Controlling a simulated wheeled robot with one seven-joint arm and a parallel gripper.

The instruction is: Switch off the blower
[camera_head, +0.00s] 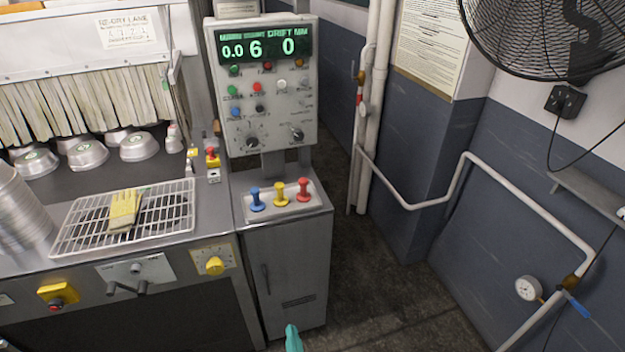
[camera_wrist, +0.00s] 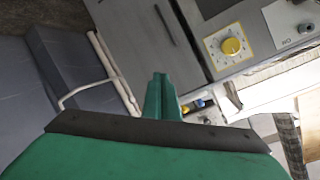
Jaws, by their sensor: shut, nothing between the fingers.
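A large black caged fan (camera_head: 545,35), the only blower-like thing I can make out, hangs at the upper right. A small black box (camera_head: 565,101) sits on the wall below it, with a dark cord beside it. The box looks like a switch or socket; its setting is too small to read. My gripper (camera_head: 293,338) shows only as a green tip at the bottom of the head view, well apart from the fan and box. In the wrist view my gripper (camera_wrist: 160,92) has its green fingers together and empty. The fan and box are not visible there.
A grey control cabinet (camera_head: 287,270) carries blue, yellow and red knobs and a lit panel (camera_head: 264,85). A counter with a wire rack (camera_head: 70,235) stands left. White pipes (camera_head: 480,160) run along the right wall, with a gauge (camera_head: 528,288). Floor (camera_head: 400,300) between is clear.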

